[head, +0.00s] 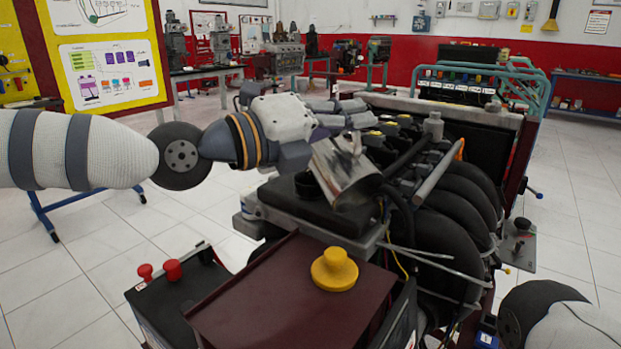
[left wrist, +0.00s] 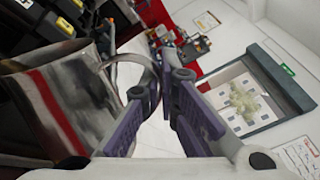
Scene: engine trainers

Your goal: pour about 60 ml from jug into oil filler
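A metal jug (head: 345,172) with a dull, streaked side is tilted above the engine's black top cover. My left gripper (head: 318,128) is at the jug's upper side; in the left wrist view (left wrist: 162,92) its fingers close on the curved jug handle (left wrist: 130,60). The jug's body (left wrist: 68,95), with a red stripe, fills the left of that view. A dark round neck (head: 307,186) on the cover, just below left of the jug, may be the oil filler. The jug's inside and any stream of oil cannot be made out. My right gripper is out of view.
A yellow cap (head: 335,270) stands on the maroon panel (head: 285,310) in front of the engine. Two red knobs (head: 172,270) are on the black box at left. Black curved pipes (head: 450,245) and hoses crowd the engine's right side.

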